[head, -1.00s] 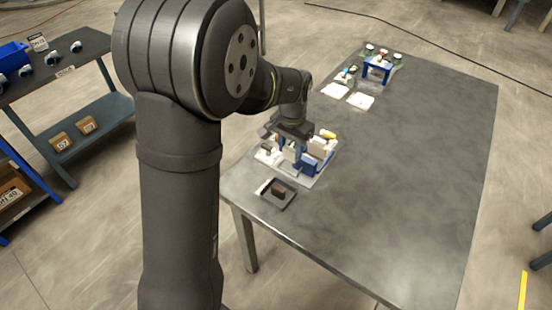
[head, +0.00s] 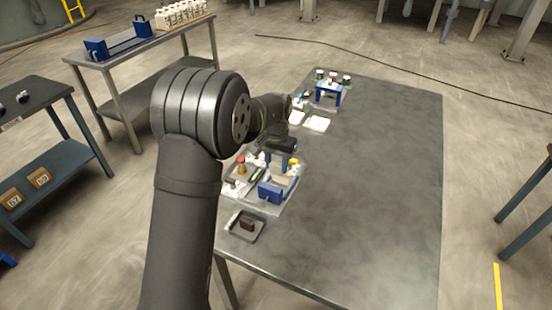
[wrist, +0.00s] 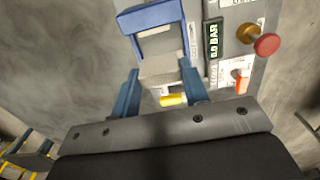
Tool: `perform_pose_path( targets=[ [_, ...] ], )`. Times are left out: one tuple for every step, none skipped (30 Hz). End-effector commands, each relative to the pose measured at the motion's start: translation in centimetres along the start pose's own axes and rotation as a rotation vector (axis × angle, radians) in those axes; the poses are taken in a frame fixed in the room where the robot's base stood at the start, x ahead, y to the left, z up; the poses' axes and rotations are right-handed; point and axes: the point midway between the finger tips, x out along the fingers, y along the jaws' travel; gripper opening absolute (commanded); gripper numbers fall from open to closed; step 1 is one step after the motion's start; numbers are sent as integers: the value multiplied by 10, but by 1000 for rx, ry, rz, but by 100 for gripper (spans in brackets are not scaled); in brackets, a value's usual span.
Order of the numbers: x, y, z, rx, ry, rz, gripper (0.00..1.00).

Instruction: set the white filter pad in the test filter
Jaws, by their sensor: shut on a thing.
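My gripper (head: 278,158) is over the bench unit at the near left of the table, its blue fingers pointing down. In the wrist view the fingers (wrist: 160,78) are apart, closed on the sides of a pale grey plate (wrist: 162,70). The plate lies beside a blue frame (wrist: 152,20); whether they touch I cannot tell. In the head view a pale block (head: 283,178) shows behind a blue end piece (head: 271,193). A blue stand (head: 328,88), perhaps the test filter, is at the table's far end. I cannot pick out the white filter pad for certain.
White flat sheets (head: 317,123) lie before the blue stand. A dark tray (head: 243,226) with a brown block is at the near edge. A pressure display (wrist: 213,40), a red knob (wrist: 267,44) and an orange lever (wrist: 242,80) are right of the gripper. The table's right is bare.

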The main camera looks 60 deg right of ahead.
Motion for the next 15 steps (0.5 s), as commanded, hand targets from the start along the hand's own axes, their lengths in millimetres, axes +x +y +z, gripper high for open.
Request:
perform_pose_path(
  targets=[
    [5, 0, 0, 0, -2, 0, 19],
    [8, 0, 0, 0, -1, 0, 19],
    [12, 0, 0, 0, -1, 0, 19],
    [15, 0, 0, 0, -2, 0, 19],
    [18, 0, 1, 0, -2, 0, 19],
    [21, 0, 1, 0, -2, 0, 19],
    [24, 0, 1, 0, -2, 0, 19],
    [26, 0, 1, 0, -2, 0, 19],
    [30, 0, 0, 0, -1, 0, 19],
    [33, 0, 1, 0, -2, 0, 19],
    [36, 0, 1, 0, -3, 0, 19],
    [39, 0, 1, 0, -3, 1, 19],
    [42, 0, 1, 0, -3, 0, 19],
    [44, 0, 1, 0, -2, 0, 19],
    [48, 0, 1, 0, -1, 0, 19]
  ],
)
